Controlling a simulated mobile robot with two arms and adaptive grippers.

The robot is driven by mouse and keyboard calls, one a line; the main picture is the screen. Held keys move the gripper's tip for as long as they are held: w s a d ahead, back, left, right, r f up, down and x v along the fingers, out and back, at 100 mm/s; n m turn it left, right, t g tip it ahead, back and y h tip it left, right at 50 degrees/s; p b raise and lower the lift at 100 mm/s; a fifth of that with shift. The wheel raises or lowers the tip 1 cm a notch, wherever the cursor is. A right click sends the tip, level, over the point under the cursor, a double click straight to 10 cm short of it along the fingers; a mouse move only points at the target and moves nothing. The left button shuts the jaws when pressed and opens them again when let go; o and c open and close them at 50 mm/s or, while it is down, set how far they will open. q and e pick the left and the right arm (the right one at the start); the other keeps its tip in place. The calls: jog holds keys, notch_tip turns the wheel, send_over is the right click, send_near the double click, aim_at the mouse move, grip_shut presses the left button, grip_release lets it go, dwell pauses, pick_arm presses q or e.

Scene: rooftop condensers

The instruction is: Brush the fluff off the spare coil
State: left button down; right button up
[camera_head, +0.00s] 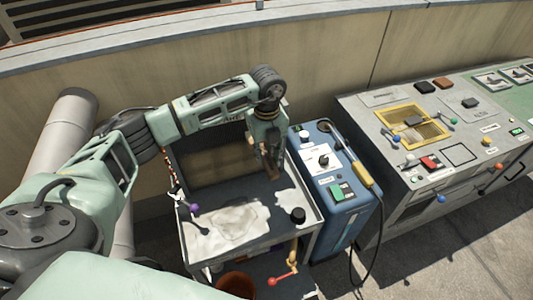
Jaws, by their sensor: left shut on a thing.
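My left gripper (266,140) points down over the back right of a grey metal tray bench (255,240). It is shut on a small brownish thing, probably the brush, which is mostly hidden by the fingers. A framed brownish panel (207,168), which may be the spare coil, stands at the back of the bench, left of the gripper. Whitish, fluff-like patches (230,222) lie on the bench top in front of it. I cannot tell whether the held thing touches the panel. My right gripper is not in view.
A blue box unit (330,190) with a yellow-handled tool (366,175) and cable stands close on the right, then a grey control desk (440,160). An orange-brown bucket (236,285) is below. A wall (340,50) runs behind.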

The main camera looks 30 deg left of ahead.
pick_arm(q)
jog(key=shift+w+r+p, duration=0.1)
jog(key=shift+r+p, duration=0.75)
jog(key=shift+r, duration=0.75)
jog(key=shift+f+b, duration=1.5)
jog(key=shift+f, duration=0.6)
jog(key=shift+r+p, duration=1.4)
jog(key=shift+r, duration=0.75)
jog(key=shift+f, duration=0.3)
jog(key=shift+f+b, duration=1.55)
jog(key=shift+f, duration=0.35)
jog(key=shift+r+p, duration=1.45)
jog(key=shift+r, duration=0.7)
jog(key=shift+s+d+p, duration=0.75)
jog(key=shift+s+d, duration=0.8)
jog(key=shift+d, duration=0.1)
